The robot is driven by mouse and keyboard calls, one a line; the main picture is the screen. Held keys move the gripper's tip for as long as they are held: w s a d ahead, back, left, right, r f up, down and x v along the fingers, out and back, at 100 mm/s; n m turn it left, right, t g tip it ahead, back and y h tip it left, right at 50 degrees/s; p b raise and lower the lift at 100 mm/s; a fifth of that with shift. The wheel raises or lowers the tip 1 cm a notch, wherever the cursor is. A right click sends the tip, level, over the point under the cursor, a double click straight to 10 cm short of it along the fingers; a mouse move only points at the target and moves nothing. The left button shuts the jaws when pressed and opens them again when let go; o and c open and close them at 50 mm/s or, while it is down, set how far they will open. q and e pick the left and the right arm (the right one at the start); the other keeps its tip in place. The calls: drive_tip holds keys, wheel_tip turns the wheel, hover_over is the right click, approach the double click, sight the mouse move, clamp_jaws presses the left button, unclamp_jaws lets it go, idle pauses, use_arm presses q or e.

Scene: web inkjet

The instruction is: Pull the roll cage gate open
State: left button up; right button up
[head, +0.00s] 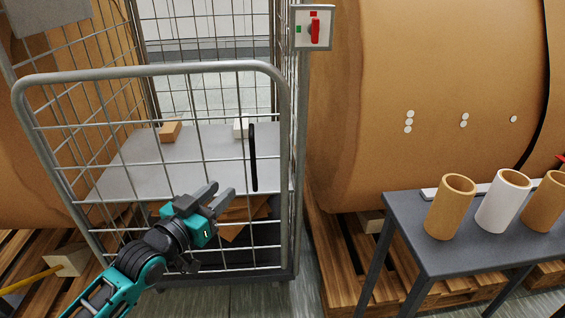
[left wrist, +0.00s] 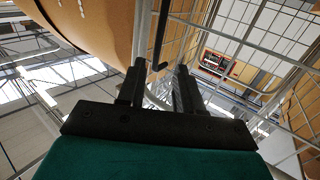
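The roll cage gate (head: 170,70) is a grey tubular frame with wire mesh across the front of the cage. Its right edge stands close beside the cage's right post (head: 300,150), so it looks shut. A black upright bar handle (head: 254,157) sits near the gate's right side; in the left wrist view the handle (left wrist: 160,38) shows just beyond the fingertips. My left gripper (head: 220,192) is open and empty, in front of the gate, left of and below the handle. Its two fingers (left wrist: 158,78) are apart with nothing between them. My right gripper is not in view.
Inside the cage, a grey shelf (head: 130,180) holds a brown box (head: 170,131) and a white box (head: 241,128). A large brown roll (head: 420,100) stands right. A dark table (head: 430,262) with tubes is at lower right. Pallets (head: 25,262) lie at left.

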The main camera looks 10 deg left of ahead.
sight(252, 162)
use_arm(q)
drive_tip(key=b+x, duration=0.3)
drive_tip(key=x, duration=0.9)
drive_tip(key=shift+w+r, duration=0.15)
drive_tip(key=shift+r, duration=0.05)
drive_tip(key=shift+w+d, duration=0.15)
drive_tip(key=shift+w, duration=0.45)
drive_tip(key=shift+c, duration=0.2)
clamp_jaws()
